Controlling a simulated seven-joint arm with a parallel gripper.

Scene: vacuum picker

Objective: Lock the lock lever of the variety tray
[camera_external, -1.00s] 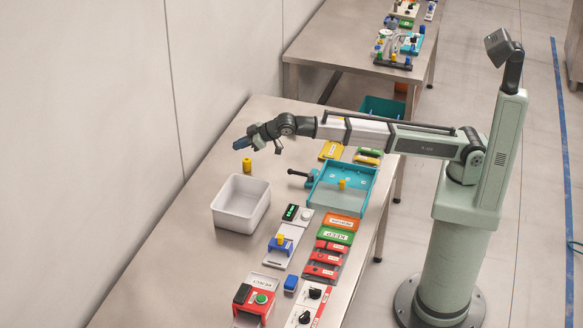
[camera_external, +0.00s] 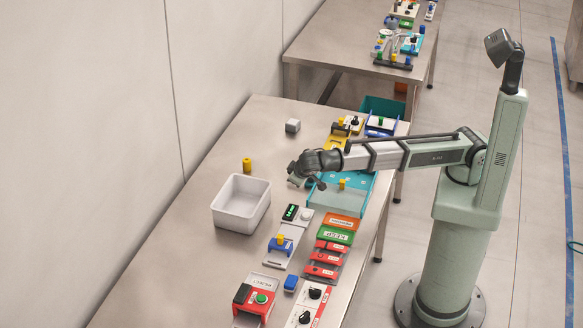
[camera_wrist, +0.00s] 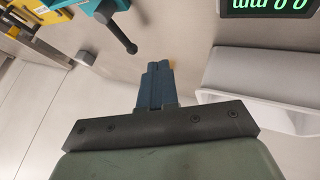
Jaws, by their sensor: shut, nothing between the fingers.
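The variety tray, a teal tray (camera_external: 325,203), sits on the steel table and holds a small yellow piece. In the wrist view its teal corner (camera_wrist: 85,5) is at the top left, with the dark lock lever (camera_wrist: 120,32) sticking out from it toward the fingers. In the outside view the lever is mostly hidden by my wrist. My gripper (camera_external: 294,181) is above the table at the tray's left side. In the wrist view its blue-grey fingers (camera_wrist: 157,70) are shut and empty, to the right of the lever and apart from it.
A white bin (camera_external: 240,206) stands left of the tray, with a yellow cylinder (camera_external: 247,164) behind it. A grey cube (camera_external: 293,125) lies further back. A panel with a green display (camera_external: 291,212) and red, green and orange blocks stand nearer the front. Yellow and blue devices stand behind the tray.

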